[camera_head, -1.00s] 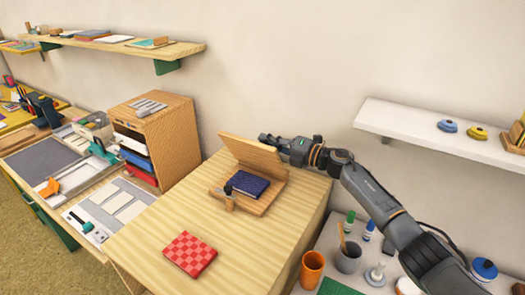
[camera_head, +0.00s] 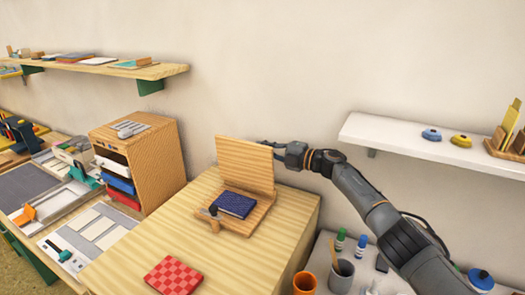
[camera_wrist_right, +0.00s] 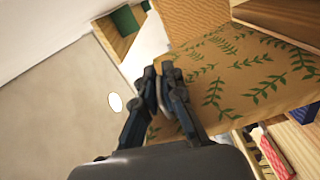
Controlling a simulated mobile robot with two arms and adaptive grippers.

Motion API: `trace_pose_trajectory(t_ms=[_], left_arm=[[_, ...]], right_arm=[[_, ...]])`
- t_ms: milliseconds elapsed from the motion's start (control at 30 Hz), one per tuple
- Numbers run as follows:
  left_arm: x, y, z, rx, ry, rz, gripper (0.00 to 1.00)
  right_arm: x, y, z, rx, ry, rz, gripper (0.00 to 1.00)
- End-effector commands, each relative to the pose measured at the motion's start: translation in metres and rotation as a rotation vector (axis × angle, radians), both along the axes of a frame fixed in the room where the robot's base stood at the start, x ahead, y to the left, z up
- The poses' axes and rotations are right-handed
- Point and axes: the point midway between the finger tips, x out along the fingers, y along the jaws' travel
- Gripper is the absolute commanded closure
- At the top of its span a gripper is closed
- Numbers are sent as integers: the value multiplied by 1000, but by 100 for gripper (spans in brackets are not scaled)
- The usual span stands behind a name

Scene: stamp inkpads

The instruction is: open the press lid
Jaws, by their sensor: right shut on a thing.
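The wooden press stands on the light wood table. Its lid (camera_head: 245,165) is raised nearly upright above the base (camera_head: 262,208). A dark blue book (camera_head: 234,204) lies on the base, with a small clamp handle (camera_head: 212,214) at the front left. My right gripper (camera_head: 270,146) is behind the lid's upper right, its fingertips partly hidden there. In the right wrist view my right gripper (camera_wrist_right: 160,80) is shut at the edge of a board with green leaf print (camera_wrist_right: 235,75), which looks like the lid's outer face. My left gripper is not in view.
A red checked book (camera_head: 173,275) lies at the table's front. A wooden drawer cabinet (camera_head: 150,160) stands to the left. A white wall shelf (camera_head: 400,140) with blue and yellow inkpads is behind my right arm. Cups (camera_head: 341,275) stand at lower right.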

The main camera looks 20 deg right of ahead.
Motion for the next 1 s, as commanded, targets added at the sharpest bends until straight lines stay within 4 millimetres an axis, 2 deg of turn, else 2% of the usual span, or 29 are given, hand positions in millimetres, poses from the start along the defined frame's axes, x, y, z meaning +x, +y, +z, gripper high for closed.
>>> trace_pose_trajectory(t_ms=[200,233,333,767,933,1000], left_arm=[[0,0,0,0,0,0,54],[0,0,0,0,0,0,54],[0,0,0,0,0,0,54],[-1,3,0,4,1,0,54],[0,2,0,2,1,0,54],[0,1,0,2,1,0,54]], right_arm=[[0,2,1,2,0,4,100],[0,2,1,2,0,4,90],[0,1,1,2,0,3,70],[-5,-6,0,-2,-2,-1,70],[-23,-23,-1,-4,-1,-1,70],[-35,-36,-1,-4,-1,-2,70]])
